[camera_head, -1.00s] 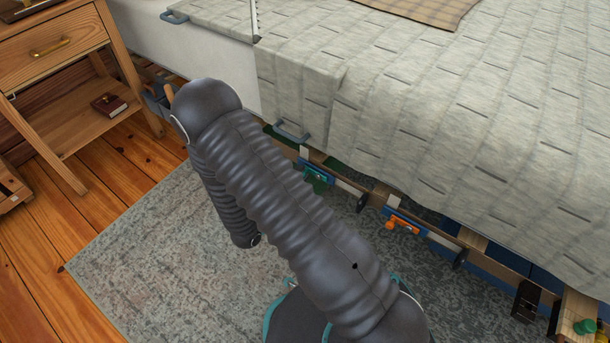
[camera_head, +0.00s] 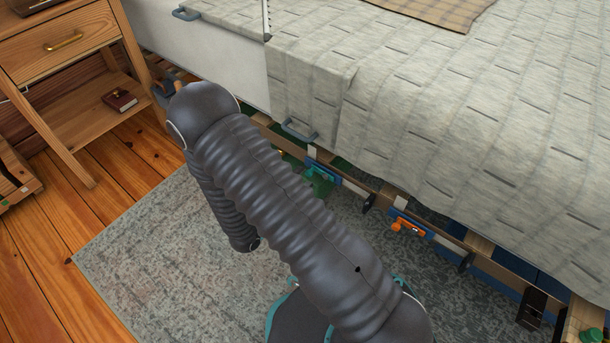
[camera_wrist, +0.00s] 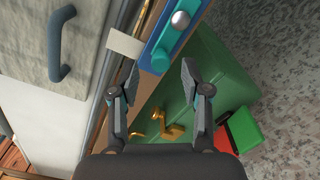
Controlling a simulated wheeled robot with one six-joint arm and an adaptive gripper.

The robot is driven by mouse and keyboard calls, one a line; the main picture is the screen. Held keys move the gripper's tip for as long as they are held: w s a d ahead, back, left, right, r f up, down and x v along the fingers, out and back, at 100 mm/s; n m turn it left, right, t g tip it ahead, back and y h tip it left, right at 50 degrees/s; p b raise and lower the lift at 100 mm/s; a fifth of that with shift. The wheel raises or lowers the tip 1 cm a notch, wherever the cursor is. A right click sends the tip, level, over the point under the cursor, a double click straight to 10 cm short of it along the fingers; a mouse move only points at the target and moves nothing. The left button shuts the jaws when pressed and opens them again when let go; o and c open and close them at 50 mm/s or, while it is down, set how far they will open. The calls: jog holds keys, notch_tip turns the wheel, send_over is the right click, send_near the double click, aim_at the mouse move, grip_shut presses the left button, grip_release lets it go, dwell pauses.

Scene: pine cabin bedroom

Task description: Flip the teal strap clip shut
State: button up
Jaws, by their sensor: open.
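The teal strap clip (camera_head: 321,172) sits on a blue plate on the wooden bed rail under the blanket's edge in the head view. In the wrist view the teal clip (camera_wrist: 167,48) shows close up, a rounded teal piece beside a silver knob (camera_wrist: 181,19) on the blue plate. I cannot tell whether it is flipped open or shut. My gripper (camera_wrist: 160,74) is open and empty in the wrist view, its fingertips spread just below the clip's near end in the picture. In the head view the gripper's fingers are mostly hidden by my arm.
An orange clip (camera_head: 408,224) sits on another blue plate farther right along the rail. A green box (camera_wrist: 215,85) with gold latches lies under the bed, by a red and green object (camera_wrist: 242,132). A grey handle (camera_wrist: 59,50) and a nightstand (camera_head: 62,60) are nearby.

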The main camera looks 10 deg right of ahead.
jog(key=v, duration=0.9)
jog(key=shift+s+a, duration=0.2)
jog(key=shift+a, duration=0.05)
